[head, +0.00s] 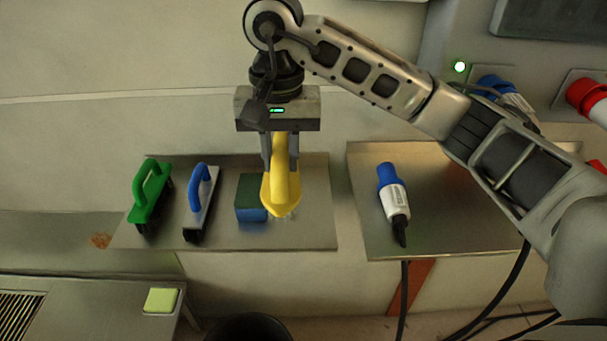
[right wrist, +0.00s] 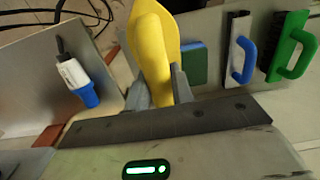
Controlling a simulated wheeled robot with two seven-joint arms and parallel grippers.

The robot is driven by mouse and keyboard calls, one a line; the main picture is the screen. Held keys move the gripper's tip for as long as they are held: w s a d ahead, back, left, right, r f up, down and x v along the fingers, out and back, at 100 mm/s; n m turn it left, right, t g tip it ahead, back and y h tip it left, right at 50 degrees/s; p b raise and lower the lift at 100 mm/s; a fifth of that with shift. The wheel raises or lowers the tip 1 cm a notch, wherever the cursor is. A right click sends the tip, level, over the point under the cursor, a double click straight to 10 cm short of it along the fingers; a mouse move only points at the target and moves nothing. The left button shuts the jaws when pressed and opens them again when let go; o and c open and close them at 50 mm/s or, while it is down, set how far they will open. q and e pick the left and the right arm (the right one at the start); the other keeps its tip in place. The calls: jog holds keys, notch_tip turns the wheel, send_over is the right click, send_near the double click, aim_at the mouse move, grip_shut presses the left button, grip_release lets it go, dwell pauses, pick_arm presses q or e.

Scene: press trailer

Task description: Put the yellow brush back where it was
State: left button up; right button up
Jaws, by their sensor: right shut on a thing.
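The yellow brush (head: 283,187) is upright in the jaws of my right gripper (head: 280,150), over the right part of the left metal shelf (head: 315,235). The gripper is shut on its handle. In the right wrist view the brush (right wrist: 155,45) stands between the two fingers (right wrist: 160,88). Its lower end is close to the shelf; I cannot tell whether it touches. A green and blue sponge block (head: 250,198) lies just left of it, partly hidden behind it. My left gripper is not in view.
A blue-handled brush (head: 200,200) and a green-handled brush (head: 150,195) stand further left on the shelf. A blue and white plug (head: 393,195) lies on the right metal shelf (head: 450,215). A wall stands behind. Cables hang at the lower right.

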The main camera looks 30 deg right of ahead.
jog(key=d, duration=0.1)
jog(key=w+d+f, duration=0.2)
jog(key=shift+w+d+f, duration=0.1)
jog(key=shift+w+d, duration=0.15)
jog(key=shift+d, duration=0.1)
jog(key=w+d+f, duration=0.1)
jog(key=f, duration=0.1)
jog(key=w+d+f+p, duration=0.1)
jog(key=f, duration=0.2)
jog(key=w+d+f, duration=0.1)
jog(key=f, duration=0.2)
jog(key=shift+d+p, duration=0.35)
jog(key=shift+f, duration=0.3)
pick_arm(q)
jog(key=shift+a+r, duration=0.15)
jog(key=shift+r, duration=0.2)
pick_arm(e)
jog(key=shift+f, duration=0.1)
